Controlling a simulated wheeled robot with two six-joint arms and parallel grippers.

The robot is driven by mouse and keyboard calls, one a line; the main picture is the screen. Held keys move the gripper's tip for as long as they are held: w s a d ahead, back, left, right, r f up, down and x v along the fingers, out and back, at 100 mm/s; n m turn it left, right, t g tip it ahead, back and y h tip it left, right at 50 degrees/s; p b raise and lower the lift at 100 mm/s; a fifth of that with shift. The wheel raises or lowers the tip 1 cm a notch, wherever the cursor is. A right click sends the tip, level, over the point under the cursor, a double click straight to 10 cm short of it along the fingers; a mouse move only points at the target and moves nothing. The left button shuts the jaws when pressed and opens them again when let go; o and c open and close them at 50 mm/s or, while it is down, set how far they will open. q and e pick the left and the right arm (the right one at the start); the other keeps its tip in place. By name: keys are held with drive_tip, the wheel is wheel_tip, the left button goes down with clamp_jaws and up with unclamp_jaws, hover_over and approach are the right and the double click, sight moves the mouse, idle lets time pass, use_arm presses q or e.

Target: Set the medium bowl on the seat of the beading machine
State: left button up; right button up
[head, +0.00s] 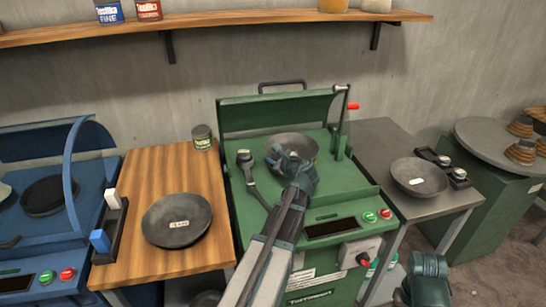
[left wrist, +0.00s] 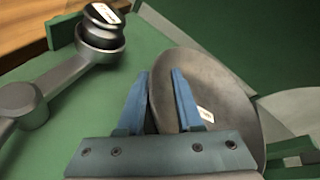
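A dark grey bowl (head: 303,146), between the other two labelled bowls in apparent size, is on the green beading machine (head: 350,178). It also shows in the left wrist view (left wrist: 222,88), with a small white label inside. My left gripper (head: 291,156) is at the bowl's near side. In the left wrist view its blue fingers (left wrist: 160,72) stand apart, one outside the rim and one inside, with a gap between them. The seat under the bowl is hidden. A teal part of my right arm's end (head: 425,280) shows at the bottom; its fingers cannot be made out.
A large labelled bowl (head: 177,220) lies on the wooden table (head: 135,262); a small one (head: 419,177) is on the grey table (head: 375,140). A roller arm (head: 249,172) lies left of the middle bowl, and a lever (head: 343,115) stands behind right. A blue machine (head: 75,230) is at left.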

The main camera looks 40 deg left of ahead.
use_arm(q)
drive_tip(key=shift+o, duration=0.6)
drive_tip(key=p+v, duration=0.4)
drive_tip(key=v, duration=0.9)
drive_tip(key=shift+s+d+p, duration=0.25)
drive_tip(key=shift+d+p, duration=0.05)
drive_tip(key=shift+r, duration=0.15)
